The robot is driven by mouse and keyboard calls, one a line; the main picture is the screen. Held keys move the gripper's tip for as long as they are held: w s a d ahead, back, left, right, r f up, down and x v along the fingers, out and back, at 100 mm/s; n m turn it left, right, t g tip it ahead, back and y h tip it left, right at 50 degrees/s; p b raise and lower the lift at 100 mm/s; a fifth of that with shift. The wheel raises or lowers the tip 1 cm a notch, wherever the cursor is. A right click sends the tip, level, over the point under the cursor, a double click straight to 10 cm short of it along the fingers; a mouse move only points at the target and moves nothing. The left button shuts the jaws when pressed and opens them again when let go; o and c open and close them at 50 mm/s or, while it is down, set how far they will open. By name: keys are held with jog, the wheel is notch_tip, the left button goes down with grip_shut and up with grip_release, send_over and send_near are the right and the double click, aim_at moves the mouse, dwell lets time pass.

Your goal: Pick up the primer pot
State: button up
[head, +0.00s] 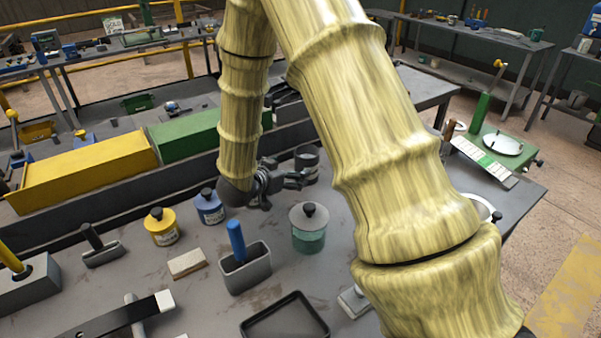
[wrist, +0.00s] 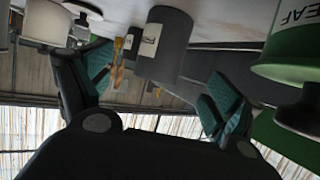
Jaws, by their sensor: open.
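A dark grey pot (head: 307,165) with a pale label stands on the bench near the back ledge. I cannot read its label, so I cannot confirm that it is the primer pot. My gripper (head: 289,181) is low over the bench, just left of this pot, pointing towards it. In the wrist view a grey labelled pot (wrist: 168,45) shows beyond and between the two teal-padded fingers of my gripper (wrist: 160,88). The fingers are wide apart with nothing between their tips. A yellow pot (head: 161,227) and a blue pot (head: 209,207) stand to the left.
A lidded green jar (head: 309,240) stands in front of the grey pot. A grey holder (head: 246,273) with a blue handle, a pale block (head: 187,263) and a black tray (head: 285,320) lie nearer. Yellow (head: 85,172) and green (head: 190,135) boxes line the back. My arm hides bench at right.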

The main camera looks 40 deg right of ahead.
aim_at(306, 167)
jog(key=shift+w+f, duration=0.3)
jog(key=shift+f, duration=0.3)
jog(key=shift+p+x, duration=0.7)
jog(key=shift+x, duration=4.75)
jog(key=shift+d+r, duration=0.1)
jog(key=shift+r, duration=0.05)
jog(key=c, duration=1.5)
